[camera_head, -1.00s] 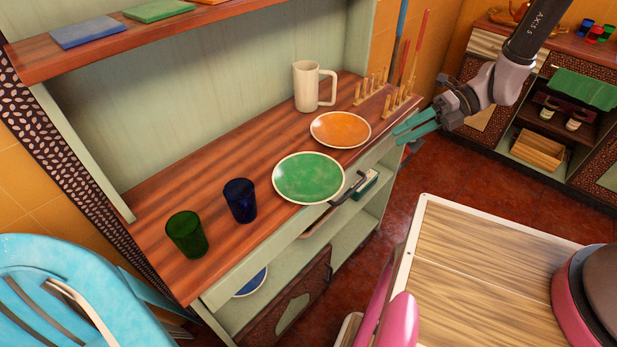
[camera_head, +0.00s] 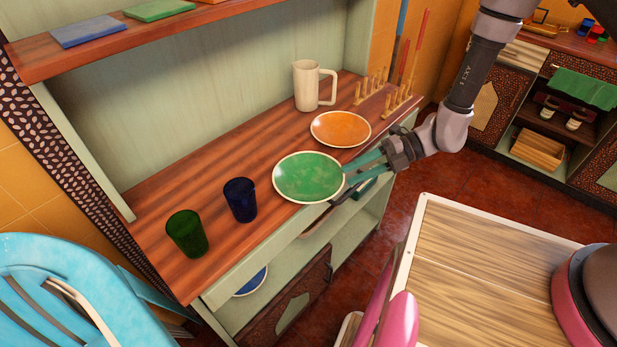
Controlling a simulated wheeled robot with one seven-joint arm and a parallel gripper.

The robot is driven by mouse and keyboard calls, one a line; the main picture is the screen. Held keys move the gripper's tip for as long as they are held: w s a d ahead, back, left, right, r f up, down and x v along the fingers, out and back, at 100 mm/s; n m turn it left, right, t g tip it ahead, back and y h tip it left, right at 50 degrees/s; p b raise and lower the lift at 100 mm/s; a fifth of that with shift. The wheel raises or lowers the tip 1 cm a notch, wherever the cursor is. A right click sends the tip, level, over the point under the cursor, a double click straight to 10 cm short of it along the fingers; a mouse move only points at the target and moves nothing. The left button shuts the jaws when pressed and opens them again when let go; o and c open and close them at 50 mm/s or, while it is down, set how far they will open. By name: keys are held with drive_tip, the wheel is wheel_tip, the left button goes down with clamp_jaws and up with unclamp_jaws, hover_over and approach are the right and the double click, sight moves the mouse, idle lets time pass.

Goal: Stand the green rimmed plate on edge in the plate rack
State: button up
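The green rimmed plate (camera_head: 309,177) lies flat on the wooden counter, its pale rim all round in view. My gripper (camera_head: 347,181) reaches in from the right with its two teal fingers parted, one above the other in the picture. The fingertips are at the plate's right rim; I cannot tell whether they touch it or straddle it. The plate rack (camera_head: 388,96), with several upright wooden pegs, stands at the counter's far right end. No plate stands in it.
An orange plate (camera_head: 341,129) lies between the green plate and the rack. A cream pitcher (camera_head: 307,87) stands behind it. A blue cup (camera_head: 240,200) and a green cup (camera_head: 187,233) stand to the left. A shelf (camera_head: 120,46) overhangs the counter.

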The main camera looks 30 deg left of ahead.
drive_tip(key=shift+x, duration=1.25)
clamp_jaws()
idle(0.4)
